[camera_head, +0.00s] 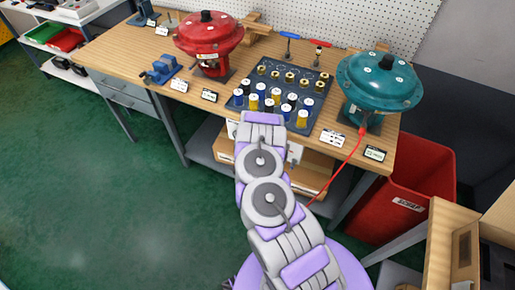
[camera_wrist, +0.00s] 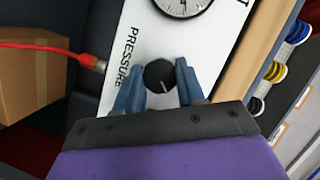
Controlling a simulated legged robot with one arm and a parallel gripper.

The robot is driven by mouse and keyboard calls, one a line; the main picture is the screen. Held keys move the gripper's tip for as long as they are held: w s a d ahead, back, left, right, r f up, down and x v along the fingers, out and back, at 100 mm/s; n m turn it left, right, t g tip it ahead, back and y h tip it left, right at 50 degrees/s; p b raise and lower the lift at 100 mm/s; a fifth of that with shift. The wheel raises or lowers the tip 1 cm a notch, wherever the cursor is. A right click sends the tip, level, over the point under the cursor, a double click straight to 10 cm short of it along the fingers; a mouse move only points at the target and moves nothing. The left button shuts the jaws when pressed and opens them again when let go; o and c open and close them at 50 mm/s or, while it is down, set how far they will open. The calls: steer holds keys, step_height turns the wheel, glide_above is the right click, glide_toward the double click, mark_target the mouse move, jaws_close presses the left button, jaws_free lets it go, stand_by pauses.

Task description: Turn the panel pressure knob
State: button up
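The pressure knob (camera_wrist: 160,76) is black and round with a pale pointer line, in the middle of the wrist view. It sits on a white panel (camera_wrist: 205,40) beside the word "PRESSURE". My gripper (camera_wrist: 160,72) has its two blue fingers apart, one on each side of the knob. The fingertips are very close to the knob's sides; I cannot tell if they touch. In the head view my arm reaches to the front edge of the workbench and hides the knob and the fingers.
A gauge (camera_wrist: 184,6) sits above the knob, and a red hose (camera_wrist: 50,47) joins the panel's left side. The wooden workbench (camera_head: 130,55) carries a red actuator (camera_head: 208,35), a teal actuator (camera_head: 380,85) and a dark parts tray (camera_head: 262,73). A red bin (camera_head: 405,200) stands right.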

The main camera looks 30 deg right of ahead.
steer(key=o, duration=0.4)
steer(key=shift+o, duration=0.2)
steer(key=p+v, duration=1)
steer(key=v, duration=0.7)
steer(key=shift+s, duration=0.15)
steer(key=shift+a+f, duration=0.15)
stand_by(0.3)
